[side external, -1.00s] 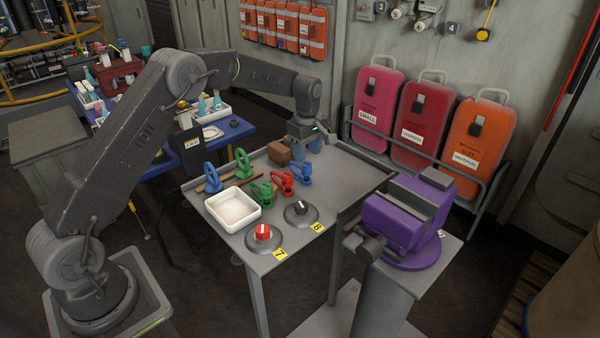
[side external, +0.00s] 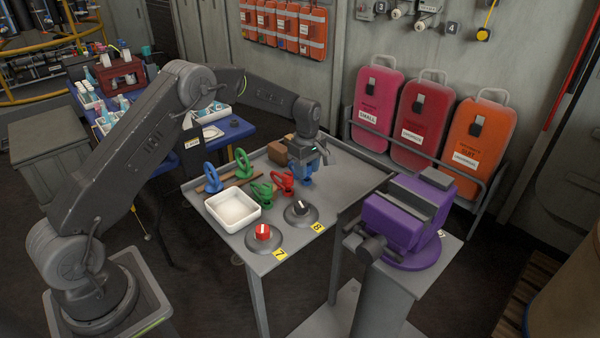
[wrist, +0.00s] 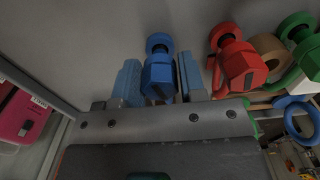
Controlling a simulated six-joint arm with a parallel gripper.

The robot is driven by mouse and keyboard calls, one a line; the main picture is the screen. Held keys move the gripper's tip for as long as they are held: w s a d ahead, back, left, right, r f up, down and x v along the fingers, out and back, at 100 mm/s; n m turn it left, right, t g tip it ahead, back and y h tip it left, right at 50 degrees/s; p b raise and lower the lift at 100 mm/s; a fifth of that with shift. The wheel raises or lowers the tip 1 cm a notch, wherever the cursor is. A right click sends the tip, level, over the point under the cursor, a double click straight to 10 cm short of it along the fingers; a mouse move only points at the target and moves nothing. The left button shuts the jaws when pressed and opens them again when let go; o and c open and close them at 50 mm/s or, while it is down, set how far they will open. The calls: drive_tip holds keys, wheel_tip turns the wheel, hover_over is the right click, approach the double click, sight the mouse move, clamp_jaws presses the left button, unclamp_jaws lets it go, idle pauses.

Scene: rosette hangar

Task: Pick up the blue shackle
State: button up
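The blue shackle (wrist: 158,74) sits between the two light-blue fingers of my gripper (wrist: 160,80) in the wrist view, with narrow gaps on both sides. My gripper is open around it. In the side view my gripper (side external: 304,160) is low over the table's back right part, and the blue shackle (side external: 306,176) is mostly hidden by it. A second blue shackle (side external: 212,178) stands farther left on the table and shows in part at the wrist view's right edge (wrist: 298,112).
A red shackle (side external: 283,183) is close to the left of my gripper, with green shackles (side external: 243,163) beyond. A brown block (side external: 280,152) lies behind. A white tray (side external: 233,209) and two knobs (side external: 263,233) are in front. The table's right side is clear.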

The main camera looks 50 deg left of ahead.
drive_tip(key=c, duration=0.6)
drive_tip(key=shift+r, duration=4.3)
